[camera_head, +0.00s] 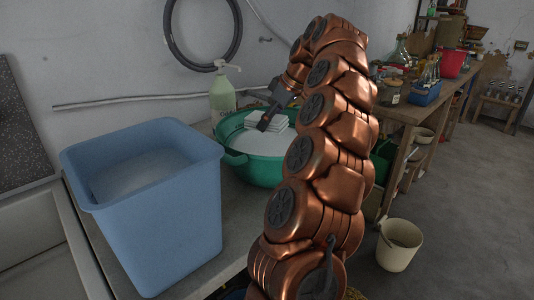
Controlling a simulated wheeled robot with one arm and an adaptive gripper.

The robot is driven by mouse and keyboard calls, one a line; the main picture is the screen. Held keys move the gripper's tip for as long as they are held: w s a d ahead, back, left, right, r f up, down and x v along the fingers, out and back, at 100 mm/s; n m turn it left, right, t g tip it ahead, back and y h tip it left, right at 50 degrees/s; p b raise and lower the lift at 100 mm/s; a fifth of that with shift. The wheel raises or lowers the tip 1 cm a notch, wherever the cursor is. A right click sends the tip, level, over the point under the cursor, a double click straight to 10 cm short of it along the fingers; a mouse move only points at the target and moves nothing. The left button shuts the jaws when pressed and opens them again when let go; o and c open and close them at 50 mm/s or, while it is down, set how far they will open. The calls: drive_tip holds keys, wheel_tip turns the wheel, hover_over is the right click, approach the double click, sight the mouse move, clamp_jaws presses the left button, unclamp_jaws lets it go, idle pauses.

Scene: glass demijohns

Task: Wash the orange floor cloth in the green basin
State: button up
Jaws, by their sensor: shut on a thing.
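The green basin (240,165) stands on the counter and holds whitish liquid or suds. My gripper (265,122) reaches down over the basin from behind my arm. It is shut on a pale, folded, cloth-like thing (281,122) at the basin's far side. This thing looks white or grey, not orange. I cannot tell whether it touches the liquid. No orange floor cloth shows clearly. My arm hides the right part of the basin.
A tall blue tub (165,235) with pale contents stands left of the basin. A pump bottle (222,95) stands behind it. A cream bucket (399,245) is on the floor at right. A wooden bench (412,112) holds jars and a blue crate (425,94).

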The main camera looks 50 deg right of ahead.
drive_tip(key=shift+r+p, duration=1.4)
drive_tip(key=shift+r, duration=0.85)
idle(0.5)
drive_tip(key=shift+r+p, duration=1.6)
drive_tip(key=shift+r, duration=0.45)
drive_tip(key=shift+a+f, duration=0.1)
